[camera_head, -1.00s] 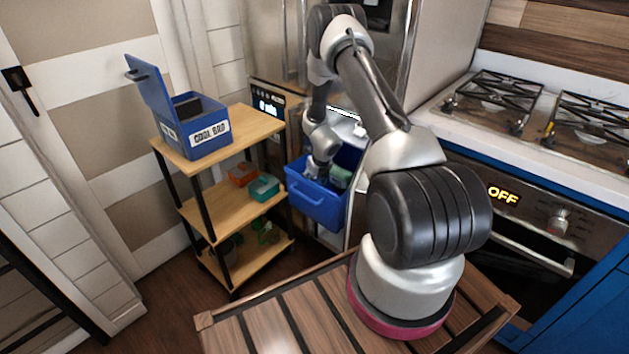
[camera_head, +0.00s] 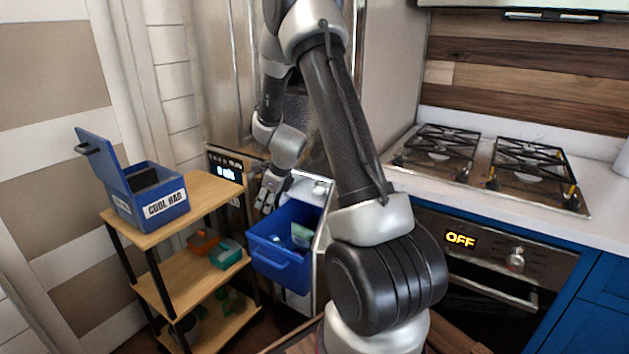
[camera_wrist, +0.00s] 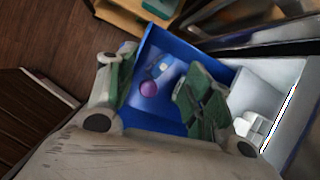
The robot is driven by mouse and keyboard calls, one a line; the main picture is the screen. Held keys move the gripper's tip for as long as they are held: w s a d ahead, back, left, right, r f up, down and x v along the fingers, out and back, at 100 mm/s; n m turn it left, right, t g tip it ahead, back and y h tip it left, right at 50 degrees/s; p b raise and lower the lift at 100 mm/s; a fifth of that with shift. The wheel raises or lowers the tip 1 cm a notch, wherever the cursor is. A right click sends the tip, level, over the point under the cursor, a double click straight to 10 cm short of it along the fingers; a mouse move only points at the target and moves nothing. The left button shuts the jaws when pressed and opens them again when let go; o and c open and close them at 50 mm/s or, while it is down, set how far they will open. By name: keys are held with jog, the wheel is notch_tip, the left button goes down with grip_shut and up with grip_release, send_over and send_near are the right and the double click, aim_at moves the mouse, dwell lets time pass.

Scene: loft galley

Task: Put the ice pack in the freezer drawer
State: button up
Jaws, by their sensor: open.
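The freezer drawer (camera_head: 283,268) is a blue bin pulled out from the fridge front. It also shows in the wrist view (camera_wrist: 150,42). Inside it lies a small blue item with a pale spot (camera_wrist: 161,68), which looks like the ice pack, though I cannot be sure. A purple round thing (camera_wrist: 148,89) lies beside it. My gripper (camera_head: 266,204) is above the drawer's back left part, pointing down. In the wrist view my gripper (camera_wrist: 157,92) has its fingers spread, with nothing held between them. The fingers hide parts of the drawer.
A stove (camera_head: 470,160) and oven stand at right. White items (camera_wrist: 250,126) show beside the drawer.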

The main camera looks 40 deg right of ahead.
jog(key=s+a+r+n+y, duration=0.1)
jog(key=s+a+r+n, duration=0.2)
jog(key=s+r+n, duration=0.55)
jog(key=s+a+r+n, duration=0.4)
jog(key=r+n, duration=0.2)
jog(key=r, duration=0.5)
jog(key=s+d+r+n+h, duration=0.1)
jog(key=s+r+n, duration=0.2)
jog(key=s+n, duration=0.4)
jog(key=s+d+r+n+h, duration=0.1)
jog(key=s+r+n, duration=0.3)
jog(key=s+n, duration=0.4)
jog(key=s, duration=0.7)
jog(key=shift+s+g, duration=0.15)
jog(key=shift+g, duration=0.25)
jog(key=shift+d, duration=0.1)
